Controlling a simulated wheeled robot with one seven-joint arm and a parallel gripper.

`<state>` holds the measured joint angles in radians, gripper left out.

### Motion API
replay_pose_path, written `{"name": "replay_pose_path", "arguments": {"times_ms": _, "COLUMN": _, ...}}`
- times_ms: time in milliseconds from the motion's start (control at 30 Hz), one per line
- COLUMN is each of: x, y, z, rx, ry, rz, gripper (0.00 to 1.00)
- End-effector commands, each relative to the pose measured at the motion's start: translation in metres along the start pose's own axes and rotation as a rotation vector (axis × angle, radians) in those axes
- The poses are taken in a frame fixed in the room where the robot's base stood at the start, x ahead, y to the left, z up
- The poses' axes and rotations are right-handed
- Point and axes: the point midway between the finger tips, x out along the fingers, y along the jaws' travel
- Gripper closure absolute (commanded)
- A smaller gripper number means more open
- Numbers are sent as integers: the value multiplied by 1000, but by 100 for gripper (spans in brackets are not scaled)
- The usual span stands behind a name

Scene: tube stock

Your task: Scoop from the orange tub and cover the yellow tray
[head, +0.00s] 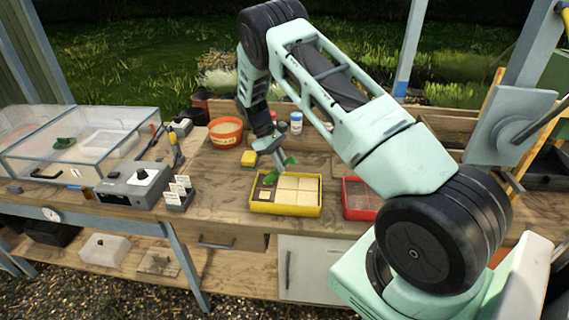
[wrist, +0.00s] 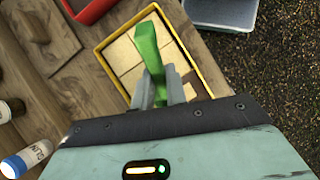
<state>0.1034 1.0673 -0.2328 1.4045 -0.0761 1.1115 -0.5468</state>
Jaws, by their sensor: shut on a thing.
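The orange tub (head: 226,132) stands toward the back of the bench, left of my arm, with pale material inside. The yellow tray (head: 286,209) lies near the front edge of the bench. It has several compartments; most look filled with pale material, and one at the left looks darker. In the wrist view the tray (wrist: 197,66) lies beyond the fingers. My gripper (head: 276,165) is shut on a green scoop (wrist: 148,48) and holds it above the tray. The scoop (head: 270,178) is seen partly behind the fingers, and what is in it cannot be told.
A red tray (head: 358,198) stands right of the yellow tray. A yellow sponge-like block (head: 248,158) lies near the tub. A grey device (head: 134,182), label cards (head: 178,190) and a clear case (head: 80,140) fill the left.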

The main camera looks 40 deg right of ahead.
Motion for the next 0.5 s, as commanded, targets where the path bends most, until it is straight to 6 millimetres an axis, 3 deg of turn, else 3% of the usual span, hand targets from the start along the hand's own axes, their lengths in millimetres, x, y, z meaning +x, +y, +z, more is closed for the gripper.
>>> {"name": "replay_pose_path", "arguments": {"times_ms": 233, "x": -2, "y": -2, "z": -4, "rx": 0, "ry": 1, "rz": 0, "gripper": 100}}
{"name": "replay_pose_path", "arguments": {"times_ms": 500, "x": 3, "y": 4, "z": 8, "rx": 1, "ry": 1, "rz": 1, "gripper": 100}}
